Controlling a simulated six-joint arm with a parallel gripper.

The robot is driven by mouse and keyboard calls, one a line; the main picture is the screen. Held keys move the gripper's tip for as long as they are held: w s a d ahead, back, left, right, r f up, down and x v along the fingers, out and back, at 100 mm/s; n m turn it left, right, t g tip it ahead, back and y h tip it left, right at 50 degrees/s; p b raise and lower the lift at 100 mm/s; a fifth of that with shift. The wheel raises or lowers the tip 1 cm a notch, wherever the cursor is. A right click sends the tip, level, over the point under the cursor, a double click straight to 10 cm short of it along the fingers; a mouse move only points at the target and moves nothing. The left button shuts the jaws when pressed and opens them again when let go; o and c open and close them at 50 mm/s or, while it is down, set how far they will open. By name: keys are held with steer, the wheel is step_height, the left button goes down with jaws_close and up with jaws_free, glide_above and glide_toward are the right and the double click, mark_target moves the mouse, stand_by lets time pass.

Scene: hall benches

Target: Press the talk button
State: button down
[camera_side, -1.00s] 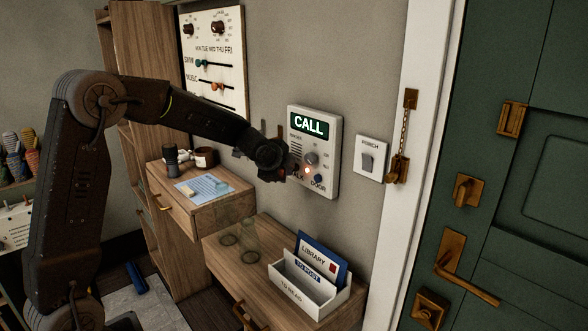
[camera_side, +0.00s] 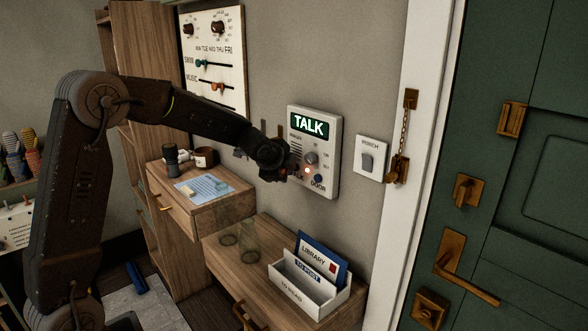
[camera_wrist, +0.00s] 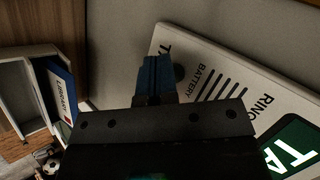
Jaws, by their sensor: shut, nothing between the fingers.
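The white intercom panel (camera_side: 331,150) is on the wall in the side view, and its lit green screen (camera_side: 309,124) reads TALK. My gripper (camera_side: 291,171) is shut and empty, its tip at the lower left of the panel and covering the talk button there. In the wrist view my blue fingertips (camera_wrist: 155,66) are together at the intercom (camera_wrist: 215,62). A dark round part (camera_wrist: 180,72) shows right beside them, near a label beginning TA. I cannot tell how deep the button sits.
A blue door button, a grey knob and a small glowing light (camera_side: 306,171) are close to my gripper. The porch switch (camera_side: 370,159) is to the right. A letter holder (camera_side: 318,301) stands on the lower cabinet, with glass items (camera_side: 249,240) beside it.

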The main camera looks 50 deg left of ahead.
steer(key=shift+s, duration=0.75)
steer(key=shift+s, duration=2.5)
steer(key=s+d+r+n+g+h, duration=0.1)
steer(key=s+d+n, duration=0.2)
steer(key=s+d, duration=0.2)
steer(key=s+d+r+n+g+h, duration=0.1)
steer(key=s+d+n, duration=0.3)
steer(key=s, duration=0.8)
steer(key=s+d+r+n+g+h, duration=0.1)
steer(key=s+d+n, duration=0.3)
steer(key=s+d, duration=0.4)
steer(key=shift+s+d+r+h, duration=0.25)
steer(key=shift+s+r+h, duration=0.2)
steer(key=shift+s, duration=0.15)
